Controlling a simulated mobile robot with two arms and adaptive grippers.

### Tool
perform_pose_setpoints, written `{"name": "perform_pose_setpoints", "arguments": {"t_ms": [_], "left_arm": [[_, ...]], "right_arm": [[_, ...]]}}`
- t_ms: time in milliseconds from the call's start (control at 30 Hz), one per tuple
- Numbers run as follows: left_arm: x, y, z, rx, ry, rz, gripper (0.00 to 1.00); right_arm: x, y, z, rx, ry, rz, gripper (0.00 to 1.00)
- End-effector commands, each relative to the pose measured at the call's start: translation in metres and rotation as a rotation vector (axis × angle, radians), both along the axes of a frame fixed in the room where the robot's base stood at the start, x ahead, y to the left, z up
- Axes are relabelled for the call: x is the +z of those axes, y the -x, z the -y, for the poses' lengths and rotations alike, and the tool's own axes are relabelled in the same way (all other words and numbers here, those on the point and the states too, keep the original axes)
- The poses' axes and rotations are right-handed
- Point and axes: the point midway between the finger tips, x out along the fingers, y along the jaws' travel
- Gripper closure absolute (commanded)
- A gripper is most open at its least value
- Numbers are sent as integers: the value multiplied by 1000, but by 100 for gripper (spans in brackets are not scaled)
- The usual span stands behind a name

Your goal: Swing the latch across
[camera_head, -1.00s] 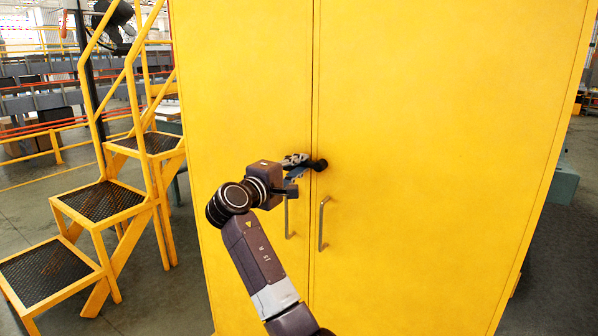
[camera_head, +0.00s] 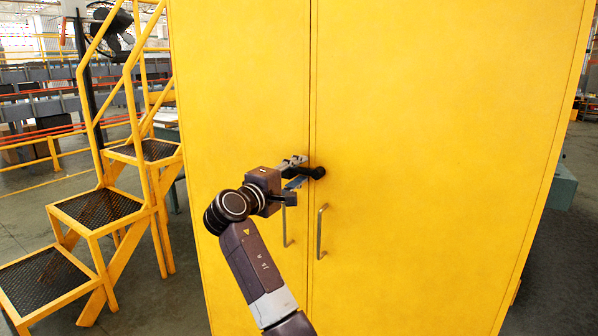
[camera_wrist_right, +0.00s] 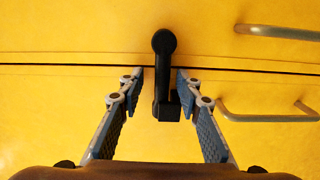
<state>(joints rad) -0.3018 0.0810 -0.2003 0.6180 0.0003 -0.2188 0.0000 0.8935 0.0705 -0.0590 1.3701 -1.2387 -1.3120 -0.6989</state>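The black latch (camera_head: 317,173) is on the front of the yellow cabinet, at the seam between its two doors. In the right wrist view, the latch (camera_wrist_right: 164,43) has a round pivot end on one side of the seam and a bar that crosses the seam toward my gripper. My right gripper (camera_head: 297,172) is at the latch from the left. In the wrist view its two fingers (camera_wrist_right: 160,86) are spread, one on each side of the bar, with visible gaps. The fingers partly hide the bar in the head view. My left gripper is not in view.
Two metal door handles, left (camera_head: 287,222) and right (camera_head: 321,231), sit just below the latch. The yellow cabinet (camera_head: 430,130) fills the middle and right. Yellow steps with railings (camera_head: 100,208) stand to the left. Open floor shows at both sides.

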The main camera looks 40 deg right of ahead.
Motion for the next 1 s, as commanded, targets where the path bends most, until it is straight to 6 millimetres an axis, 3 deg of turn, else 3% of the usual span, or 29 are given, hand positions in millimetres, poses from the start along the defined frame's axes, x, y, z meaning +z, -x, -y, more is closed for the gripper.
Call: {"name": "perform_pose_setpoints", "arguments": {"t_ms": [600, 1000], "left_arm": [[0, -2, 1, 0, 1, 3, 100], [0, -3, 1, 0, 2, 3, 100]], "right_arm": [[0, 41, -97, 1, 0, 1, 68], [0, 45, -106, -2, 0, 2, 68]]}}
